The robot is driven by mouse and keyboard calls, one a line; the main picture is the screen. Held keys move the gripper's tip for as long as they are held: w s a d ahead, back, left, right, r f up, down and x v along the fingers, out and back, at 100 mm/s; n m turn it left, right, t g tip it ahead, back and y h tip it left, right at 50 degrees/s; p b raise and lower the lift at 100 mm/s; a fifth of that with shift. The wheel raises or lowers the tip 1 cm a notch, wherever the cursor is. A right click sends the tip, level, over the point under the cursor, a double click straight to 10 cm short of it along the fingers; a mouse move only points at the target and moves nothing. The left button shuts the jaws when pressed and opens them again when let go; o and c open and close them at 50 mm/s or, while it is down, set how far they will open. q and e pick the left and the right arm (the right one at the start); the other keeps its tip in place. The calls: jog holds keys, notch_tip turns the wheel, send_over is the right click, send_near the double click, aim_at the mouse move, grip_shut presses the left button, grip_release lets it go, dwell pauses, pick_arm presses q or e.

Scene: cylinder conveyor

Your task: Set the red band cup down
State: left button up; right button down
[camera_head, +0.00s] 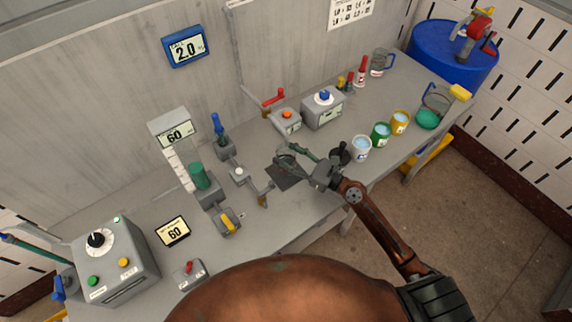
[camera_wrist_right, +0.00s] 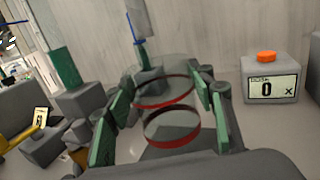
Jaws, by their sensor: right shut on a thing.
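The red band cup (camera_wrist_right: 172,127) looks clear, with two red rings, in the right wrist view. My right gripper (camera_wrist_right: 166,108) is shut on it, with green-padded fingers on either side of the cup. In the head view my right gripper (camera_head: 291,157) is over the middle of the bench, by a dark square pad (camera_head: 281,179). There the cup is small and partly covered by the fingers. I cannot tell whether its base touches the pad or is above it. My left gripper is not in view.
On the grey bench (camera_head: 275,232), a box with an orange button (camera_head: 286,121) stands behind the gripper. A column with a green cylinder (camera_head: 199,177) and a valve handle (camera_head: 263,199) are to the left. Several cups, including a green one (camera_head: 381,134), stand to the right.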

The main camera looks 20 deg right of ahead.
jog(key=shift+f+b, duration=1.05)
jog(key=shift+f, duration=1.3)
jog(key=shift+f, duration=0.25)
jog(key=c, duration=0.9)
grip_release()
jog(key=shift+r, duration=0.1)
jog(key=shift+r, duration=0.15)
jog(key=b+v, duration=0.1)
jog(key=v, duration=1.1)
jog(key=shift+r+b, duration=0.1)
jog(key=shift+b, duration=0.3)
